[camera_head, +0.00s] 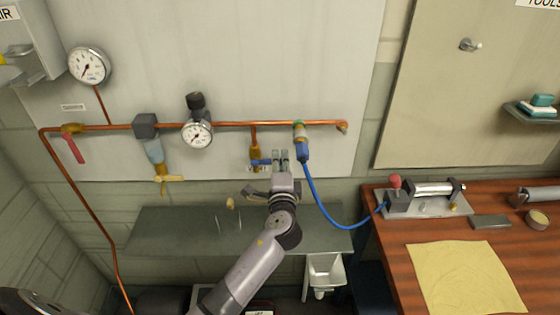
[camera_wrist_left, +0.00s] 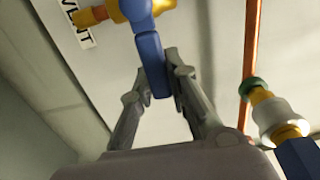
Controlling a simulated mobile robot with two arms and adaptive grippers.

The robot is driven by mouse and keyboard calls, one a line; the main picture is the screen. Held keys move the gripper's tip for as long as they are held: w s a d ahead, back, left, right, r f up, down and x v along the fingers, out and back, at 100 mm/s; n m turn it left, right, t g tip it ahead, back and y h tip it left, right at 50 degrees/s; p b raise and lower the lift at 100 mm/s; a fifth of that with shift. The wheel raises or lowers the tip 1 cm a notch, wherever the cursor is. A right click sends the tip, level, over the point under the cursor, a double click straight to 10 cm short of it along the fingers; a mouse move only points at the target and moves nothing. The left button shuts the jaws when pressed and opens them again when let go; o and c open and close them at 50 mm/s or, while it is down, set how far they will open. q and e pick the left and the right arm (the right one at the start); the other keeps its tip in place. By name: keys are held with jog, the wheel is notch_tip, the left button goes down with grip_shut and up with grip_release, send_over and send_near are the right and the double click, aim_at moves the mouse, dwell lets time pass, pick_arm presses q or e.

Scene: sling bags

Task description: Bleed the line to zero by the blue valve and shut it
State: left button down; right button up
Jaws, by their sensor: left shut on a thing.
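The blue valve's lever (camera_head: 262,162) is on a brass valve body (camera_head: 255,152) at the lower end of a short copper drop pipe. My left gripper (camera_head: 281,156) is at its right end. In the left wrist view the blue lever (camera_wrist_left: 151,62) lies between the fingers of my left gripper (camera_wrist_left: 160,82), which are shut on it. A round dial gauge (camera_head: 197,134) sits mid-line on the copper pipe, and a larger gauge (camera_head: 89,66) is at the upper left. Their needles are too small to read surely. My right gripper is not in view.
A blue hose (camera_head: 321,205) runs from the coupling (camera_head: 300,140) close right of my gripper to a fixture on the wooden bench (camera_head: 390,250). A grey shelf (camera_head: 170,230) is below.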

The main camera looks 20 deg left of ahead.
pick_arm(q)
jog(key=shift+f, duration=0.1)
jog(key=c, duration=1.6)
grip_release()
jog(key=shift+d, duration=0.1)
jog(key=shift+o, duration=0.4)
jog(key=v, duration=1.2)
